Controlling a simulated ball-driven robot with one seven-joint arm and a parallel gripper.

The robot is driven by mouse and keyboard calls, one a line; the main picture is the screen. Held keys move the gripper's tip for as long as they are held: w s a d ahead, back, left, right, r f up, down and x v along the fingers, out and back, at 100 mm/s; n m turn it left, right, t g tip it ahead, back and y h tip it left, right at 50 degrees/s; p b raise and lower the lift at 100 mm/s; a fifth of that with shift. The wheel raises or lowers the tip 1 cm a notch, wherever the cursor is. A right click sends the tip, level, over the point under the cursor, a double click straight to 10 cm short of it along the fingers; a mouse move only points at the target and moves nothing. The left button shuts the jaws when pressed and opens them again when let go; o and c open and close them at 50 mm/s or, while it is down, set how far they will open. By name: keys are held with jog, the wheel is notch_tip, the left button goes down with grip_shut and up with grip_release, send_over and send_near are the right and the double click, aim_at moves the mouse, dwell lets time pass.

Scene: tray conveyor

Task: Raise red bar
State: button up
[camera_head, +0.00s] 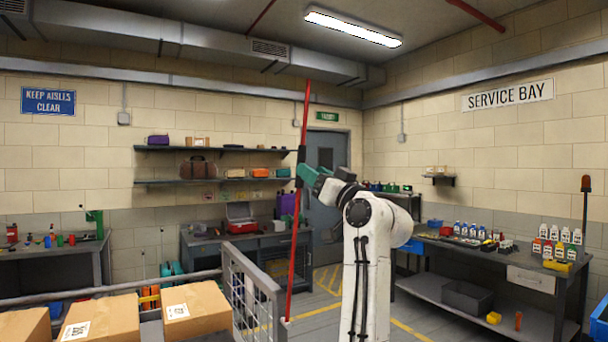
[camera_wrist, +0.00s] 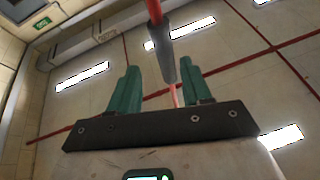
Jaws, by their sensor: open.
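The red bar (camera_head: 292,262) is long and thin and stands nearly upright, leaning slightly right at the top. A dark grip sleeve (camera_head: 301,154) sits partway up it. Its lower end is beside the grey mesh barrier. My gripper (camera_head: 305,174), with teal fingers, is at the lower part of the sleeve. In the wrist view my gripper (camera_wrist: 158,70) is open, one finger on each side of the sleeve (camera_wrist: 166,58), with the red bar (camera_wrist: 154,12) continuing upward. I cannot tell whether a finger touches the sleeve.
A grey mesh barrier (camera_head: 252,285) stands beside the bar's lower part. Cardboard boxes (camera_head: 192,308) sit at the lower left. A workbench (camera_head: 265,243) with a red toolbox is behind, and another bench (camera_head: 490,250) is at the right. Open floor shows between them.

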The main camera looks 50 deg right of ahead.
jog(key=shift+b+v, duration=0.5)
jog(key=shift+v, duration=1.7)
